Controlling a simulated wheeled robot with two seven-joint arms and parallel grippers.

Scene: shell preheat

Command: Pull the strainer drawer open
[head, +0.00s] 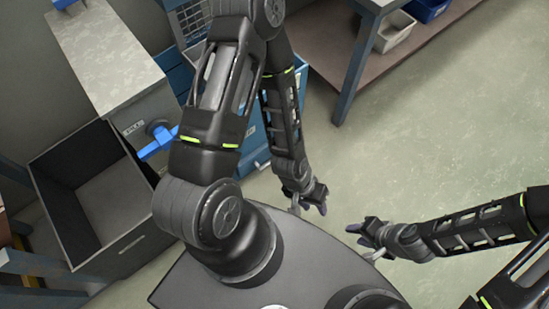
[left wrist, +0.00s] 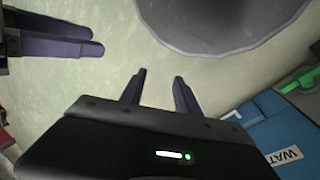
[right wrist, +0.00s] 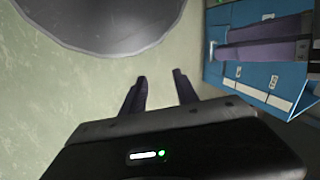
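No drawer in view carries a readable strainer label, so I cannot tell which one it is. A blue cabinet (head: 256,152) stands behind my left arm, partly hidden by it. The right wrist view shows blue fronts (right wrist: 226,72) with pale label plates too small to read. My left gripper (head: 313,204) is open and empty over the floor, to the right of the cabinet. My right gripper (head: 358,234) is open and empty, facing it from the right. Their fingers also show in the left wrist view (left wrist: 158,82) and right wrist view (right wrist: 160,85).
A dark open box (head: 128,250) stands at left, below a grey counter (head: 105,55) with a blue lever (head: 158,143). A shelf (head: 322,45) holds bins at top right.

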